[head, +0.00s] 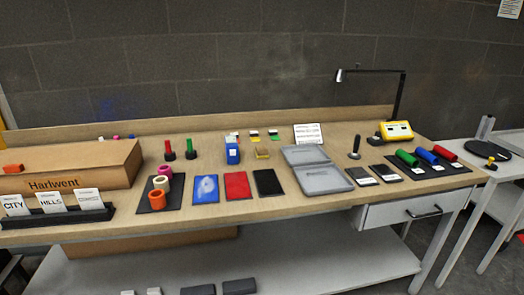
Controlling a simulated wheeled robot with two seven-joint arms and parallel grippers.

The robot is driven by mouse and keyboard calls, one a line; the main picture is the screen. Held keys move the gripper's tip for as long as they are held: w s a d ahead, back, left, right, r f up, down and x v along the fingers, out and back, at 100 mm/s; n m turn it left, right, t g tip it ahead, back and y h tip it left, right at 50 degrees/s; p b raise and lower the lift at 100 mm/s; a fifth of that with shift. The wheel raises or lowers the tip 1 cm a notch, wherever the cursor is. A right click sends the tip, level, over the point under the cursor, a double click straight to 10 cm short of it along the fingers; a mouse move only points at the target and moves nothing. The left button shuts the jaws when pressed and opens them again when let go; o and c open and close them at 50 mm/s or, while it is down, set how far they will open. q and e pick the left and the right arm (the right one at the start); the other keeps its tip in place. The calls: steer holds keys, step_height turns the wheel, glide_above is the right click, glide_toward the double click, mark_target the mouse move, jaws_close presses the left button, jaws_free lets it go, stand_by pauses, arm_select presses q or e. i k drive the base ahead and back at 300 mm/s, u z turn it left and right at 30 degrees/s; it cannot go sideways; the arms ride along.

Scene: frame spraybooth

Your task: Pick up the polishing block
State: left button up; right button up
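No block carries a readable label, so I cannot tell for certain which one is the polishing block. A small tan-yellow block (263,154) lies on the bench, right of a blue box-like container (232,152) and left of the grey flat case. Two dark grey blocks (239,286) sit on the lower shelf. Neither of my grippers shows in the head view.
The wooden bench (320,208) also holds a cardboard box (60,165), colour pads (237,187), a grey case (322,182), coloured rollers (427,156), upright red- and green-handled tools (190,149), a yellow device (396,131) and a lamp (400,95). A drawer (405,213) sits at right.

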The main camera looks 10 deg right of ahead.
mark_target(261, 152)
steer(key=z, duration=0.55)
steer(key=i, duration=0.45)
steer(key=z, duration=0.7)
steer(key=i, duration=0.75)
steer(key=u, duration=0.3)
